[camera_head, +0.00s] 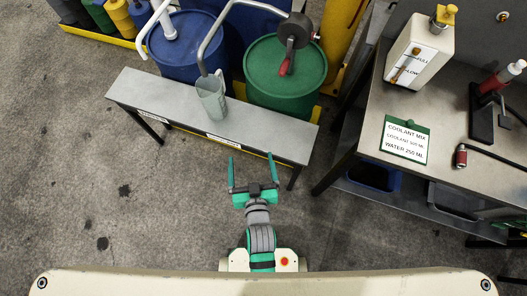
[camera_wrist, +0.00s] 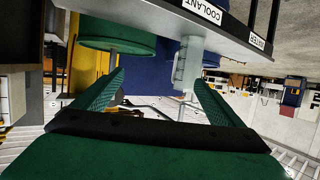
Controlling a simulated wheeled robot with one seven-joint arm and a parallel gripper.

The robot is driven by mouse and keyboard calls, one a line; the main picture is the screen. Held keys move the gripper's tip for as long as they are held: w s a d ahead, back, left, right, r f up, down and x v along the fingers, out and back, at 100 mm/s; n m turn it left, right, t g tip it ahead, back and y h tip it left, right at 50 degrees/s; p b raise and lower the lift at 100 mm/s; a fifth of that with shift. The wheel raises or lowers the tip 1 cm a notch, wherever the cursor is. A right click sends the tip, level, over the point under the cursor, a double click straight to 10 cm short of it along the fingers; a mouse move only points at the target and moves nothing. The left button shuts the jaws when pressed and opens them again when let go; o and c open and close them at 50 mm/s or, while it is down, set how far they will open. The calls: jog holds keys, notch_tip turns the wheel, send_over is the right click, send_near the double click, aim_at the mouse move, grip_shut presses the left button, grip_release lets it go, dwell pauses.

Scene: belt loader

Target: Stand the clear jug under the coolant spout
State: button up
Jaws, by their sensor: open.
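The clear jug (camera_head: 211,100) stands upright on the narrow grey bench (camera_head: 160,95), behind the right-hand front label. A grey curved spout (camera_head: 207,50) comes from the pump on the green drum (camera_head: 262,92), and its tip appears at or just above the jug's rim. I cannot tell whether they touch. My gripper (camera_head: 252,162) is open and empty, in front of the bench, apart from the jug. The wrist view is upside down; the jug (camera_wrist: 188,62) shows there beyond the open fingers (camera_wrist: 160,80), by the COOLANT label (camera_wrist: 201,10).
A blue drum (camera_head: 188,62) with a pale spout (camera_head: 145,50) stands behind the bench's left part. The floor left of my arm is clear.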

jog(key=s+d+r+h, duration=0.1)
jog(key=s+r, duration=0.3)
jog(key=s, duration=0.4)
jog(key=s+d+r+m+t+h, duration=0.1)
jog(key=s+d+r, duration=0.2)
jog(key=s, duration=0.6)
jog(key=shift+r, duration=0.8)
jog(key=shift+w, duration=0.1)
